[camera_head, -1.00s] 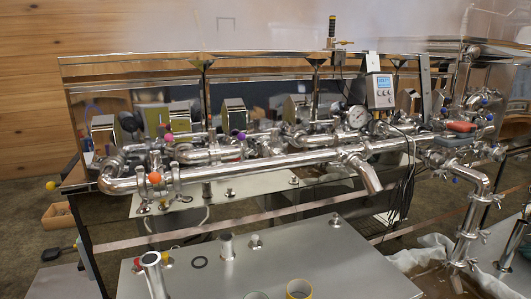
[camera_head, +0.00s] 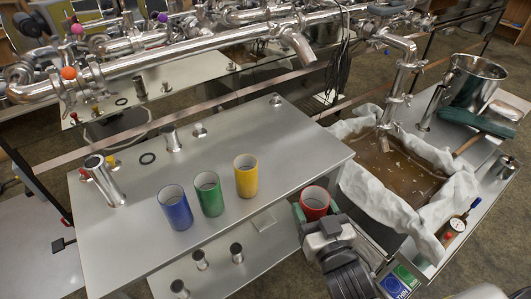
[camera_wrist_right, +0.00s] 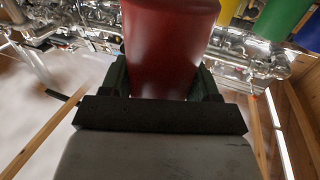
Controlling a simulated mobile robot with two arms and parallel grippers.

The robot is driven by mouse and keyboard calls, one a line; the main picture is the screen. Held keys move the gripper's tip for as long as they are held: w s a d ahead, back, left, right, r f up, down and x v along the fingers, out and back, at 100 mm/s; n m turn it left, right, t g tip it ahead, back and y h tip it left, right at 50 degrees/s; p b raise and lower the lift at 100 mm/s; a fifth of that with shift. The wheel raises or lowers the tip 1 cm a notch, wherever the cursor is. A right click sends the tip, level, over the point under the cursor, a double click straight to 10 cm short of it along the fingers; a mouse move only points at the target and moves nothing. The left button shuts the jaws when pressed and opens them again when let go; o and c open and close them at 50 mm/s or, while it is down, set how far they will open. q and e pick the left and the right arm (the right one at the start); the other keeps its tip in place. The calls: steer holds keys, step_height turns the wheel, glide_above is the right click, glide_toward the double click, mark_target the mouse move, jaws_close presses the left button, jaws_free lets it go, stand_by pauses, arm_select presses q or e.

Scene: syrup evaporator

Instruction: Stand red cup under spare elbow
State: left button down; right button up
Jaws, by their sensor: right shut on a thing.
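The red cup (camera_head: 315,203) is upright at the right front corner of the steel table, held by my right gripper (camera_head: 318,214). I cannot tell whether its base touches anything. In the right wrist view the red cup (camera_wrist_right: 168,45) sits between the fingers of the right gripper (camera_wrist_right: 163,80), which is shut on it. A short tilted steel pipe (camera_head: 104,182) stands at the table's left end, and a bent outlet (camera_head: 297,44) hangs from the long pipe behind; I cannot tell which is the spare elbow. My left gripper is not in view.
A blue cup (camera_head: 175,208), green cup (camera_head: 208,194) and yellow cup (camera_head: 246,176) stand on the table (camera_head: 290,150). A cloth-lined trough (camera_head: 410,168) and a steel bucket (camera_head: 474,80) are at the right.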

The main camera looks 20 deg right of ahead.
steer(key=w+d+r, duration=0.3)
steer(key=w, duration=0.3)
steer(key=w+d+r+n+y, duration=0.1)
steer(key=w+d+r, duration=0.2)
steer(key=w, duration=0.3)
steer(key=shift+r, duration=0.5)
steer(key=shift+w, duration=0.1)
steer(key=shift+w+a+f+p, duration=0.1)
steer(key=shift+w+a+f, duration=1.3)
steer(key=shift+f, duration=0.35)
steer(key=shift+w+a+f+p, duration=0.15)
steer(key=shift+w+a+f, duration=1.2)
steer(key=shift+f, duration=0.45)
steer(key=shift+w+a+f+p, duration=0.1)
steer(key=shift+w+a+f, duration=1.25)
steer(key=shift+f, duration=0.4)
